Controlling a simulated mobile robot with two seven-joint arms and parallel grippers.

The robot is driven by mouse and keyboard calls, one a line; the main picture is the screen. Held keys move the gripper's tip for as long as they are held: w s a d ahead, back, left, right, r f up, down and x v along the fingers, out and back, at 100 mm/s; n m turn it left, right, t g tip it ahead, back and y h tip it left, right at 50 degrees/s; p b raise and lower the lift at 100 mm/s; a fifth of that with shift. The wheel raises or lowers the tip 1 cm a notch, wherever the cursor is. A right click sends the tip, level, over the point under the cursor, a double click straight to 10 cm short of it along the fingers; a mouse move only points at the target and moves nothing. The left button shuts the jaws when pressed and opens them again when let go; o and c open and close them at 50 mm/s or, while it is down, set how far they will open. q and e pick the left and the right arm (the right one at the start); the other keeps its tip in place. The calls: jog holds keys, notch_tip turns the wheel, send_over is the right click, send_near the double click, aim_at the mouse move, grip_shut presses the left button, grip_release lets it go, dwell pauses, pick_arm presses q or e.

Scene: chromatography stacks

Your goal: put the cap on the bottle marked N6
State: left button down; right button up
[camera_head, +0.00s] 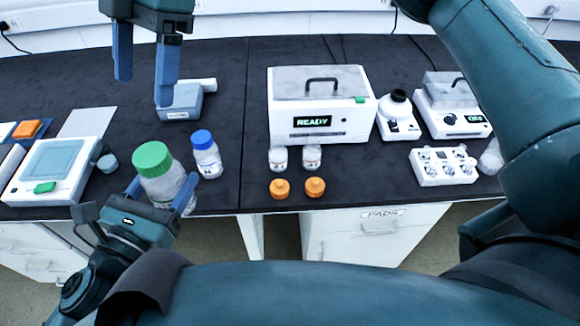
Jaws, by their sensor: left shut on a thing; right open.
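Two small white open-looking bottles stand side by side in front of the READY machine, a left one (278,159) and a right one (312,158). Their labels are too small to read, so I cannot tell which is N6. Two orange caps lie on the bench in front of them, a left one (280,189) and a right one (315,187). My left gripper (163,191) is shut on the large green-capped bottle (152,158), which is upright at the front edge. My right gripper (144,88) is open and empty, fingers down, at upper left.
A blue-capped bottle (206,155) stands close right of the green-capped one. The white READY machine (320,105) is behind the small bottles. A balance (52,172) is at left, a white rack (444,166) at right.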

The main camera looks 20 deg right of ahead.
jog(key=s+a+r+n+g+y, duration=0.4)
jog(key=s+a+g+y, duration=0.45)
jog(key=y, duration=0.35)
jog(key=w+d+m+t+y, duration=0.85)
jog(key=m+t+y, duration=0.25)
jog(key=m+t, duration=0.45)
jog(key=w+d+f+m+t+h, duration=0.2)
jog(key=d+f+m+t+h, duration=0.1)
jog(key=f+m+t+h, duration=0.45)
jog(key=w+d+f+m+t+h, duration=0.2)
jog(key=d+f+m+t+h, duration=0.2)
jog(key=f+t+h, duration=0.55)
jog(key=s+d+f+g+h, duration=0.2)
jog(key=s+f, duration=0.4)
jog(key=f, duration=0.4)
jog(key=s+d+f+n+g+h, duration=0.1)
jog(key=s+d+f+g+h, duration=0.2)
jog(key=f, duration=0.7)
jog(key=s+d+f+g+h, duration=0.2)
jog(key=s+d+f+g, duration=0.3)
jog(key=s+f, duration=0.4)
jog(key=shift+f+n+g+h, duration=0.3)
jog(key=shift+f+g, duration=0.2)
jog(key=shift+g, duration=0.3)
pick_arm(q)
jog(key=shift+r, duration=0.1)
